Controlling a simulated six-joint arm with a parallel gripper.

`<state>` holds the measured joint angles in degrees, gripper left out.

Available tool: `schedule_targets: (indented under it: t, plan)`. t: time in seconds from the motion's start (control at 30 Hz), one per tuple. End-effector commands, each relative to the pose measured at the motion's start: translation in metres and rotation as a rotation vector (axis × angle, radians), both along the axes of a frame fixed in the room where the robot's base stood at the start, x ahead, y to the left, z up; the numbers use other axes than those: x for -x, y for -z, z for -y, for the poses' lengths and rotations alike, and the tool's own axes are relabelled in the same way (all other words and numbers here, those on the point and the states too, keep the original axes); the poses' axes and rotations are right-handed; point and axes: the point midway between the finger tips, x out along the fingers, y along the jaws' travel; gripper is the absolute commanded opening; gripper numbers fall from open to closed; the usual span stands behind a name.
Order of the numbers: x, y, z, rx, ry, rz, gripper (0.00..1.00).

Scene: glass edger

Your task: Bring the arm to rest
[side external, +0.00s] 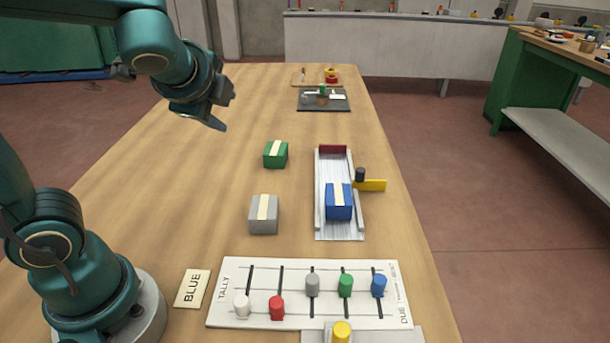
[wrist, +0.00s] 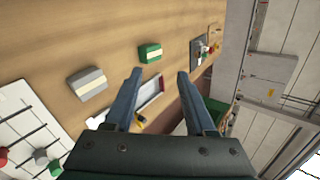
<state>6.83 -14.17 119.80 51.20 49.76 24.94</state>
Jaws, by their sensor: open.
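My gripper (side external: 217,108) is raised above the left part of the wooden table, open and empty, clear of every block. In the wrist view its two fingers (wrist: 158,78) stand wide apart. A green block (side external: 275,155) with a cream stripe and a grey block (side external: 264,214) with a cream stripe sit on the table. They also show in the wrist view, the green one (wrist: 150,52) and the grey one (wrist: 86,83). A blue block (side external: 339,202) with a cream stripe lies in the pale ribbed channel (side external: 334,170), which has a red end stop (side external: 333,149).
A yellow lever (side external: 371,185) with a dark knob sits beside the channel. A white tally board (side external: 230,275) with several coloured pegs lies at the front. A card reading BLUE (side external: 192,288) lies to its left. A dark tray (side external: 323,105) stands at the far end. The table's left-centre is clear.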

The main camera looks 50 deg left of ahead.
Motion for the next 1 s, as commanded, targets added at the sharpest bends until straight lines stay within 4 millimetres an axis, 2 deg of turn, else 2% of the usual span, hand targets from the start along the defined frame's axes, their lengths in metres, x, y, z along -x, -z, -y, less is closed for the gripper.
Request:
schedule_targets:
  t: [0.03, 0.2, 0.3, 0.4, 0.5, 0.6, 1.0]
  plan:
    - [0.018, 0.001, 0.004, 0.103, -0.069, 0.041, 0.55]
    - [0.067, 0.019, 0.036, 0.492, -0.3, 0.145, 0.55]
    - [0.089, 0.031, 0.063, 0.727, -0.436, 0.179, 0.55]
    - [0.102, 0.041, 0.087, 0.907, -0.545, 0.174, 0.55]
    - [0.109, 0.049, 0.104, 1.015, -0.634, 0.14, 0.55]
    - [0.11, 0.049, 0.112, 1.076, -0.688, 0.137, 0.55]
    - [0.109, 0.048, 0.111, 1.076, -0.696, 0.143, 0.55]
